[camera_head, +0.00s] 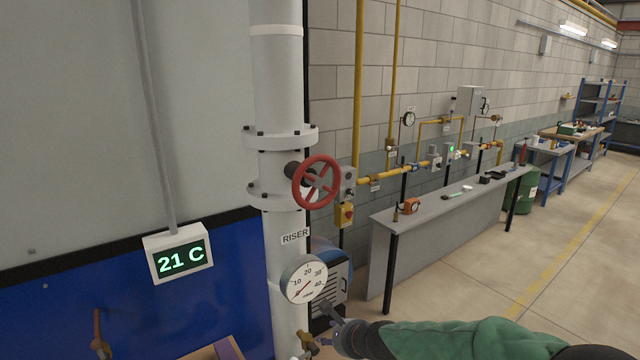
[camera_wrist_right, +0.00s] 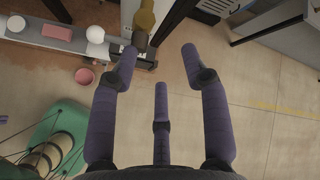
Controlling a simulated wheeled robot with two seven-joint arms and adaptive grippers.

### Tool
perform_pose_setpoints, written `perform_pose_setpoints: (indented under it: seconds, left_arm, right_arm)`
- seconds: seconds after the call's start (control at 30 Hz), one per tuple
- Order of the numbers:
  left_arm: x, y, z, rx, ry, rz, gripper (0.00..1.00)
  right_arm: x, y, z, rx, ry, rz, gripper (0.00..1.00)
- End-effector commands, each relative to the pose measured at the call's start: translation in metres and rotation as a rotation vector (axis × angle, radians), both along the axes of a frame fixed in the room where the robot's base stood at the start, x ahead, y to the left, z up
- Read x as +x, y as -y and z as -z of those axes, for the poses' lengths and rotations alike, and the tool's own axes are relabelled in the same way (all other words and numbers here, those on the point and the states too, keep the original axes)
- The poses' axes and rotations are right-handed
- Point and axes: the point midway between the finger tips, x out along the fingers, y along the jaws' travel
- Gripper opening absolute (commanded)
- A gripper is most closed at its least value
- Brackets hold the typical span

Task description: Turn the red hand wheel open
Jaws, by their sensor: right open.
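The red hand wheel (camera_head: 318,183) sits on the side of the thick white riser pipe (camera_head: 280,90), between two bolted flanges, in the head view. It faces right and toward me, and nothing covers it. My right gripper (camera_head: 332,322) is low in the head view, beside the lower pipe and well below the wheel, not touching it. In the right wrist view its purple-grey fingers (camera_wrist_right: 160,58) are spread apart with nothing between them. The wheel does not show in the wrist view. My left gripper is not in view.
A round pressure gauge (camera_head: 304,279) sits on the pipe below the wheel, just above my right gripper. A grey bench (camera_head: 440,208) stands at right. The floor (camera_head: 480,285) in front of it is clear.

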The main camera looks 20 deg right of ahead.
Motion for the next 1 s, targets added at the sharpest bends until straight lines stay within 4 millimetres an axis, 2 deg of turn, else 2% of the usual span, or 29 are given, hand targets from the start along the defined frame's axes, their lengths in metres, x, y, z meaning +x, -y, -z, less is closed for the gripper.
perform_pose_setpoints:
  seconds: [0.03, 0.17, 0.2, 0.27, 0.3, 0.4, 0.5, 0.6, 0.73, 0.87, 1.0]
  left_arm:
    - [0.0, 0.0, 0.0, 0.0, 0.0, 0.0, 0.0]
    - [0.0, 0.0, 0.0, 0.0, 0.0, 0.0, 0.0]
    - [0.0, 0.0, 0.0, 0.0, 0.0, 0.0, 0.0]
    - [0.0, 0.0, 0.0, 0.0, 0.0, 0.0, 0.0]
    - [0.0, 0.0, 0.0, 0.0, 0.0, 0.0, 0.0]
    - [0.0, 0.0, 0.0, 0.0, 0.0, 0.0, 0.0]
    - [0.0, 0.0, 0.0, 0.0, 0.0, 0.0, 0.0]
    - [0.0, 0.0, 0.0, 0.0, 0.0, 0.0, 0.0]
    - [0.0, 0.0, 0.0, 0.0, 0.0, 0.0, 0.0]
    - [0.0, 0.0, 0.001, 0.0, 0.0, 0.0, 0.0]
    - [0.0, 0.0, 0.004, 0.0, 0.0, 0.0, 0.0]
  right_arm:
    - [0.005, 0.002, -0.042, 0.079, 0.051, 0.058, 0.47]
    - [0.007, 0.003, -0.139, 0.33, 0.149, 0.191, 0.47]
    - [0.003, 0.003, -0.17, 0.413, 0.178, 0.221, 0.47]
    - [-0.004, 0.004, -0.215, 0.536, 0.217, 0.258, 0.47]
    - [-0.011, 0.004, -0.244, 0.618, 0.24, 0.276, 0.47]
    - [-0.031, 0.005, -0.306, 0.804, 0.286, 0.302, 0.47]
    - [-0.051, 0.007, -0.352, 0.951, 0.311, 0.308, 0.47]
    - [-0.067, 0.008, -0.382, 1.049, 0.324, 0.303, 0.47]
    - [-0.074, 0.008, -0.398, 1.106, 0.33, 0.3, 0.47]
    - [-0.065, 0.004, -0.399, 1.114, 0.326, 0.3, 0.47]
    - [-0.044, -0.004, -0.398, 1.112, 0.326, 0.299, 0.47]
